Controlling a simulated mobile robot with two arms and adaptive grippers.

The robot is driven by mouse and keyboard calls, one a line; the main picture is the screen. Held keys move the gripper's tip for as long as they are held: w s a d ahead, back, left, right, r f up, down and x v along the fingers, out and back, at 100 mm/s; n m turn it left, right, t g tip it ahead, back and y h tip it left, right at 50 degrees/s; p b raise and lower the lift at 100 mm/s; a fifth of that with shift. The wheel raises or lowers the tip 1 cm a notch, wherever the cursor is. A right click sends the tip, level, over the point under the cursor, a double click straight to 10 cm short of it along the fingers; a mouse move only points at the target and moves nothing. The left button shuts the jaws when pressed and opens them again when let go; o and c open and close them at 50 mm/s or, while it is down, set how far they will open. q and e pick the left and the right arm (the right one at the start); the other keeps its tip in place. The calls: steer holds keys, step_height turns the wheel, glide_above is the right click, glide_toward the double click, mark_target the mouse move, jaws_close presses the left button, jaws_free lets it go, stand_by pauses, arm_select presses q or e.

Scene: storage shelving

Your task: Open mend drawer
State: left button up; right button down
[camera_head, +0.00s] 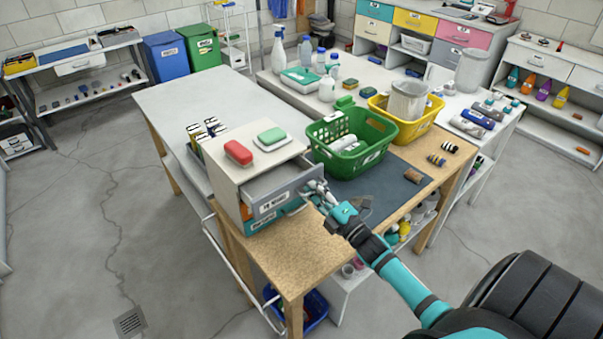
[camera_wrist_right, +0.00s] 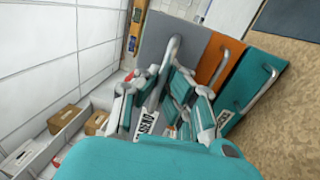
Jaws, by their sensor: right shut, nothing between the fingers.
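The mend drawer (camera_head: 284,193) is the grey top drawer of a small white cabinet (camera_head: 231,180) on the wooden table. It stands partly open, with some of its inside showing. Its grey front (camera_wrist_right: 158,42) shows in the right wrist view, with a metal handle (camera_wrist_right: 174,58) and a partly hidden label (camera_wrist_right: 147,122) reading "MEND". My right gripper (camera_head: 317,189) is at the right end of the drawer front. In the right wrist view its fingers (camera_wrist_right: 165,105) are close to the handle and partly cover the front; contact is unclear. It is shut and empty. My left gripper is out of view.
An orange drawer (camera_wrist_right: 212,72) and a teal drawer (camera_wrist_right: 248,88) sit below the grey one. A red case (camera_head: 238,152) and a green-topped box (camera_head: 271,138) rest on the cabinet. A green basket (camera_head: 372,162) stands right behind my gripper. The table's front corner is clear.

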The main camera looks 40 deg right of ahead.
steer(key=s, duration=0.4)
steer(key=shift+d, duration=0.15)
steer(key=c, duration=2)
jaws_free()
steer(key=o, duration=0.3)
steer(key=shift+w, duration=0.1)
steer(key=s+d+f, duration=0.1)
steer(key=s+f, duration=0.1)
steer(key=s, duration=1)
steer(key=shift+w+f, duration=0.1)
steer(key=shift+f, duration=0.1)
